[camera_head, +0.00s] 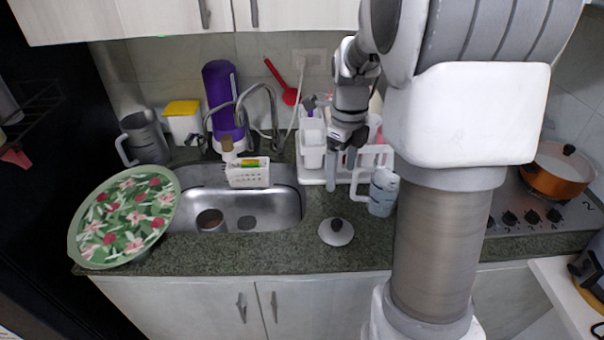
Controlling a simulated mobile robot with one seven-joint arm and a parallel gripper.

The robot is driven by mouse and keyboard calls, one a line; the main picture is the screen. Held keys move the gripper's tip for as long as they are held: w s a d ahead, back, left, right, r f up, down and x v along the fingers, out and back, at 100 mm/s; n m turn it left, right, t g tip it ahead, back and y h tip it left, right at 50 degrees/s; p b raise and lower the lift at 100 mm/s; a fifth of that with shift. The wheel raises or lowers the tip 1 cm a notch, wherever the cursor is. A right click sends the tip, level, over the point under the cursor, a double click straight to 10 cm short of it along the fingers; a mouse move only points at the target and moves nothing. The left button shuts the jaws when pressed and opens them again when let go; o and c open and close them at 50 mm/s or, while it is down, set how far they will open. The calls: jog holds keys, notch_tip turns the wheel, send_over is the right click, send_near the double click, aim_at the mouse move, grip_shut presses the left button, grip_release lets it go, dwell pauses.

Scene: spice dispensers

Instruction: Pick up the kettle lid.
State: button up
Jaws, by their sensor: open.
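A small round white lid with a dark knob (336,231) lies on the dark granite counter, right of the sink and near the front edge. It looks like the kettle lid, though no kettle is clearly seen beside it. My gripper (341,172) points down above the counter, behind the lid and apart from it. Its two fingers are spread with nothing seen between them. The fingers are in front of a white dish rack (313,172). My arm hides part of the counter to the right.
A grey and white jug (383,192) stands close right of the gripper. The sink (262,212) is to the left, with a floral tray (125,215) beyond it. An orange pot (558,172) sits on the stove. The counter around the lid is mostly clear.

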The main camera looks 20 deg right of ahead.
aim_at(337, 222)
jog(key=shift+m, duration=0.6)
jog(key=f, duration=1.8)
jog(key=shift+w+d+f, duration=0.25)
jog(key=shift+w+d, duration=0.05)
jog(key=shift+d, duration=0.05)
jog(key=shift+s, duration=0.1)
grip_shut()
